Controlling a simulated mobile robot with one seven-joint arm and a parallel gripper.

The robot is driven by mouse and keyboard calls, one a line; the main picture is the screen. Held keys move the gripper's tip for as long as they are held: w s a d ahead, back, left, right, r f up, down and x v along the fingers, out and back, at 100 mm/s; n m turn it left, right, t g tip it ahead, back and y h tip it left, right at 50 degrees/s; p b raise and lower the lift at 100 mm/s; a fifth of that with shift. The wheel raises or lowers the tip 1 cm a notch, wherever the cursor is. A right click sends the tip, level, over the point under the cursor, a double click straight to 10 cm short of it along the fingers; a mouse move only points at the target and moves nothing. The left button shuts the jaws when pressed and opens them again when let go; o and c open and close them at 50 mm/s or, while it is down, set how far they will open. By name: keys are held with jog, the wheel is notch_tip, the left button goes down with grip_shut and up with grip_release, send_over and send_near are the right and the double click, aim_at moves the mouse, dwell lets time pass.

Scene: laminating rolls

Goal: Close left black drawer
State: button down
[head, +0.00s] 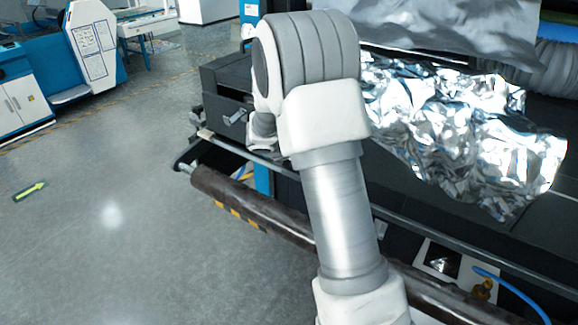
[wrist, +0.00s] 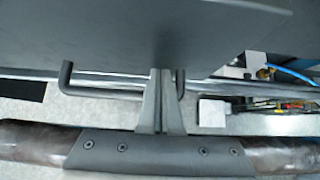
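The black drawer (head: 224,112) is at the left end of the dark machine in the head view, partly hidden by my arm. How far it stands out is hard to tell. In the wrist view its dark face (wrist: 130,35) fills the top, with a black bar handle (wrist: 100,92) below. My gripper (wrist: 168,72) has its two fingers together, with nothing seen between them. They point at the drawer face and cross in front of the handle's right part. Whether they touch either is unclear. The fingers are hidden in the head view.
A long brown roll (head: 240,205) runs along the machine's front below the drawer, with a metal rail (head: 235,148) above it. Crumpled silver foil (head: 460,125) lies on the machine at right. Open grey floor (head: 100,240) is at left. Blue-white cabinets (head: 20,95) stand at the back left.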

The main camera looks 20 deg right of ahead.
jog(key=w+d, duration=0.1)
jog(key=d, duration=0.1)
jog(key=w+d+p, duration=0.1)
jog(key=d, duration=0.1)
jog(key=w+d+p, duration=0.1)
jog(key=w+d, duration=0.1)
jog(key=shift+w+d, duration=0.1)
jog(key=shift+d, duration=0.1)
jog(key=shift+w+d+r, duration=0.1)
jog(key=shift+d+r, duration=0.1)
jog(key=shift+r, duration=0.05)
